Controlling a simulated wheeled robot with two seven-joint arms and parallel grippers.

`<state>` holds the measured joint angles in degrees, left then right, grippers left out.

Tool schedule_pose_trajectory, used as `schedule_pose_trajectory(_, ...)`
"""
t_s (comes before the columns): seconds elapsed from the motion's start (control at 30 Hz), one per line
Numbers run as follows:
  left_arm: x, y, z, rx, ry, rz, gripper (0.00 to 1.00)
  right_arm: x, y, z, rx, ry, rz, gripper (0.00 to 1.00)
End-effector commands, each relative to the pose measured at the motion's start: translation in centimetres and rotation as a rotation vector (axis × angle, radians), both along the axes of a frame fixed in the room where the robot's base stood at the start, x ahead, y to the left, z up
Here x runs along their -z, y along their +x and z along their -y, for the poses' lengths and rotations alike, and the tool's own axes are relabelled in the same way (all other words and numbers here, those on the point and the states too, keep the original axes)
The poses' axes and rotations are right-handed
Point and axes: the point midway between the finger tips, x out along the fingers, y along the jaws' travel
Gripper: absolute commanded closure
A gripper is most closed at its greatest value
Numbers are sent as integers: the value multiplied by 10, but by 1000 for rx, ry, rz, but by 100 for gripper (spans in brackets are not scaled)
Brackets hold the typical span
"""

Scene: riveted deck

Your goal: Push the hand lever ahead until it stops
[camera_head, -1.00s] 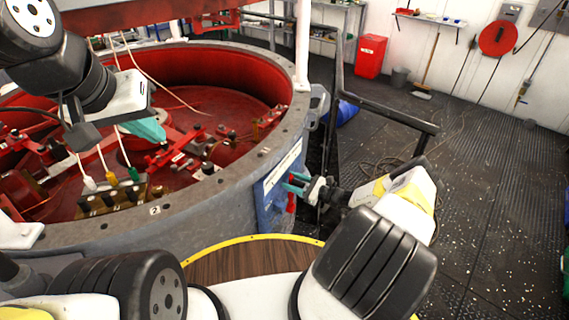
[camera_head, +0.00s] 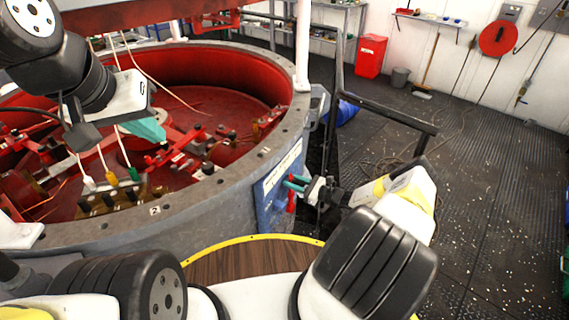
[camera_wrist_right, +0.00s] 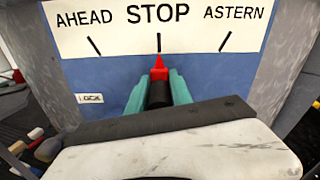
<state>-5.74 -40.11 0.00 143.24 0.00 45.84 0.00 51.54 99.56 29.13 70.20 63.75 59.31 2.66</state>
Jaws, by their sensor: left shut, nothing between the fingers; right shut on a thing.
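The hand lever (camera_wrist_right: 158,92) stands upright in the right wrist view, with a black shaft and a red pointed tip. Its tip points at the STOP mark on the white dial plate (camera_wrist_right: 160,28), between AHEAD on the left and ASTERN on the right. My right gripper (camera_wrist_right: 158,88) has its teal fingers on both sides of the lever, shut on it. In the head view my right gripper (camera_head: 297,184) is at the blue panel (camera_head: 268,203), and a red part (camera_head: 292,202) shows just below the fingers. My left gripper (camera_head: 150,129) is shut and empty above the red pit.
The round grey-rimmed pit (camera_head: 225,185) with red machinery fills the left. A black rail (camera_head: 390,112) stands behind my right arm. A small label (camera_wrist_right: 90,99) sits on the panel's lower left. Open dark deck (camera_head: 490,190) lies to the right.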

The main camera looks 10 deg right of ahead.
Motion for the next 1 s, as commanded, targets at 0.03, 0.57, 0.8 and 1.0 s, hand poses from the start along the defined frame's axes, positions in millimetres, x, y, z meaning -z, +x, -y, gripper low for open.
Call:
schedule_pose_trajectory(0.03,0,0,0,0,0,0,100,0,0,1,0,-3,3,100)
schedule_pose_trajectory(0.57,0,0,0,0,0,0,100,0,0,1,0,-4,3,100)
schedule_pose_trajectory(0.8,0,0,0,0,0,0,100,0,0,1,0,-4,3,100)
schedule_pose_trajectory(1.0,0,0,0,0,0,0,100,1,-11,-7,1,-46,58,100)
